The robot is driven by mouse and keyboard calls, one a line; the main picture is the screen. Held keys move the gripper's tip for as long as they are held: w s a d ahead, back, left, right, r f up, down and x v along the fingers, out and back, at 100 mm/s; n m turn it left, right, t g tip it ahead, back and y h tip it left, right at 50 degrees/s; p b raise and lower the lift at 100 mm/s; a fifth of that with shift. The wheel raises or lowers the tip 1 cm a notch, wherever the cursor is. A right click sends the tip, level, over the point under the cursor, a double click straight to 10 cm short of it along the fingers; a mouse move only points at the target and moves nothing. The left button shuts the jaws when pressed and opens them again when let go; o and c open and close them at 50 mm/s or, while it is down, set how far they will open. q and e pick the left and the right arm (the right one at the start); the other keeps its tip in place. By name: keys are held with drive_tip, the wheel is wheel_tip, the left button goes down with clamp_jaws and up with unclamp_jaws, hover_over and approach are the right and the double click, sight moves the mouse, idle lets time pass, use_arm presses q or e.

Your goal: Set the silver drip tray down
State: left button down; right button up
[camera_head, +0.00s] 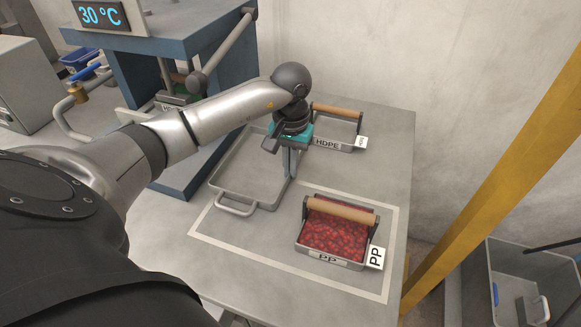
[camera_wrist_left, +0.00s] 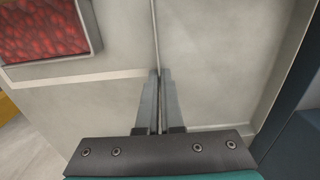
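The silver drip tray (camera_head: 228,178) is a shallow, empty rectangular tray with a loop handle at its near end. It looks level, over the left part of the grey table (camera_head: 195,255), beside the blue stand. I cannot tell whether its underside touches the table. My left gripper (camera_head: 290,172) points down at the tray's right side. In the left wrist view my left gripper (camera_wrist_left: 160,100) has its fingers close together on the thin rim of the drip tray (camera_wrist_left: 153,30). My right gripper is not in view.
A PP tray (camera_head: 330,262) of red pieces with a wooden handle stands inside a pale outline at the front right. An HDPE tray (camera_head: 340,143) stands behind. A blue stand (camera_head: 200,160) rises at left. A yellow post (camera_head: 490,190) stands right of the table.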

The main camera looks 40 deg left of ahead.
use_arm(q)
drive_tip(key=c, duration=1.1)
unclamp_jaws()
